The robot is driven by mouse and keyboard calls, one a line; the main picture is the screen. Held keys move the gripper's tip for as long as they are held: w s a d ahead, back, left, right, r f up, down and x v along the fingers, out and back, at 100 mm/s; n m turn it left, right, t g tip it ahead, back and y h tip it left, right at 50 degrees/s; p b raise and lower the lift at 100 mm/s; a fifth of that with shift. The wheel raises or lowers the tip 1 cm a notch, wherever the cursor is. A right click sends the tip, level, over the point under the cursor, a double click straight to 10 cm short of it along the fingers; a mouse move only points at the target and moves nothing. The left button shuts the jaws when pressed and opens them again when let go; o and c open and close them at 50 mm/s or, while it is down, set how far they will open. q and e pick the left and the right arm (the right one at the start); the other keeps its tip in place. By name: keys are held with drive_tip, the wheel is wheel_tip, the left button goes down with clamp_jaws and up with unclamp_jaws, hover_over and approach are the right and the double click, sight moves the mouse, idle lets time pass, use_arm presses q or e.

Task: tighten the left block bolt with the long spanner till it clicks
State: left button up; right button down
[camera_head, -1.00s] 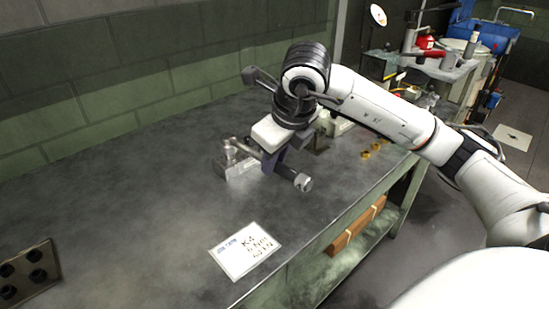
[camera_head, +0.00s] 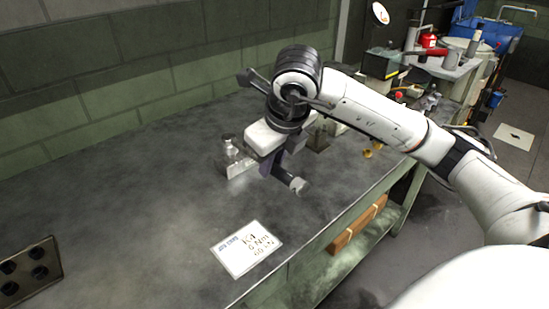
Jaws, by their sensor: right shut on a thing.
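A small metal block (camera_head: 238,168) stands on the bench, with an upright bolt (camera_head: 229,146) at its left end. My right gripper (camera_head: 273,165) is just right of the block, low over the bench, seen from behind its wrist. It is shut on a grey tool that looks like the long spanner (camera_head: 296,184); its round end sticks out toward the lower right. The spanner's other end is mostly hidden by the gripper, so I cannot tell whether it is on a bolt. The block's right part is also hidden. My left gripper is out of view.
A job card (camera_head: 246,249) lies near the bench's front edge. A dark plate with round holes (camera_head: 28,272) is at lower left. Brass-coloured pieces (camera_head: 367,153) lie right of my gripper. The bench's left middle is clear; a brick wall stands behind.

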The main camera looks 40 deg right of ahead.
drive_tip(key=shift+a+r, duration=0.1)
drive_tip(key=shift+a, duration=0.1)
idle(0.4)
drive_tip(key=shift+a+m, duration=0.55)
drive_tip(key=shift+m, duration=0.05)
drive_tip(key=shift+a+p, duration=0.2)
drive_tip(key=shift+p, duration=0.1)
drive_tip(key=shift+a+m+h, duration=0.3)
drive_tip(key=shift+a+m, duration=0.1)
drive_tip(key=shift+a, duration=0.2)
drive_tip(key=shift+a, duration=0.2)
drive_tip(key=shift+w+d+b, duration=0.1)
drive_tip(key=shift+d+b, duration=0.2)
drive_tip(key=shift+d, duration=0.25)
idle(0.6)
